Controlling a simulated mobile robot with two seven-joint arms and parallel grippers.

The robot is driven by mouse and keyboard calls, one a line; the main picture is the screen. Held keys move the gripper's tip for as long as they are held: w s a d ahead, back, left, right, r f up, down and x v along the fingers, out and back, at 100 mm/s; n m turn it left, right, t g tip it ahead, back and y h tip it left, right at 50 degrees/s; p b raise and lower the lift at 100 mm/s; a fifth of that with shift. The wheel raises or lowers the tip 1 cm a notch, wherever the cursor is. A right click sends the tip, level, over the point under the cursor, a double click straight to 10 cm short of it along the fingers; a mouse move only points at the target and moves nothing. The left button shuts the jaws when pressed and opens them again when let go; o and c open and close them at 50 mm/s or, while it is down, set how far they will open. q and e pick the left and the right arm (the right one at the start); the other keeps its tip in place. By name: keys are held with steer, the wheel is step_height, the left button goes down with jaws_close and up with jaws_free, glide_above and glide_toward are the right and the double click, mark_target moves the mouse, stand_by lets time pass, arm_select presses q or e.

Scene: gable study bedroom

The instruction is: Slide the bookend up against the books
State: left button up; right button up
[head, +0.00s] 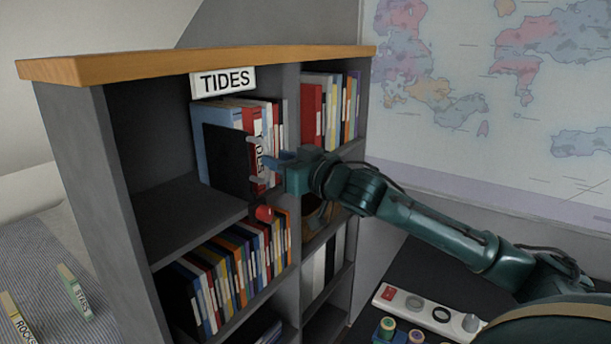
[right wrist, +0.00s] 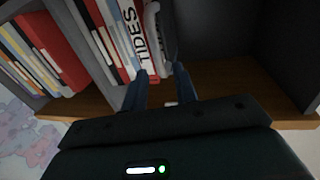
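The bookend (head: 226,160) is a dark upright plate in the upper left compartment of the bookshelf, at the left end of a row of books (head: 212,115). A red and white book with TIDES on its spine (right wrist: 130,22) stands in that row. My right gripper (head: 257,162) is in front of the row, just right of the bookend; its fingers (right wrist: 160,82) are spread with no object clearly held. The fingers hide part of the spines. I cannot tell whether the bookend touches the books or the gripper. My left gripper is not in view.
A TIDES sign (head: 222,81) is on the bookshelf (head: 190,62) above the row. The compartment floor (head: 185,212) left of the bookend is bare. More books (head: 235,275) fill the shelf below. A small red object (head: 264,213) is under the gripper. A desk strip (head: 425,310) lies lower right.

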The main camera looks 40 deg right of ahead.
arm_select(q)
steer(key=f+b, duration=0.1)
steer(key=b, duration=0.1)
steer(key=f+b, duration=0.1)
steer(key=b, duration=0.1)
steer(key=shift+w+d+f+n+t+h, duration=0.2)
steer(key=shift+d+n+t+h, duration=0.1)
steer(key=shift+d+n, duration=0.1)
arm_select(e)
steer(key=s+d, duration=0.1)
steer(key=s, duration=0.7)
steer(key=shift+s, duration=0.35)
steer(key=shift+d, duration=0.1)
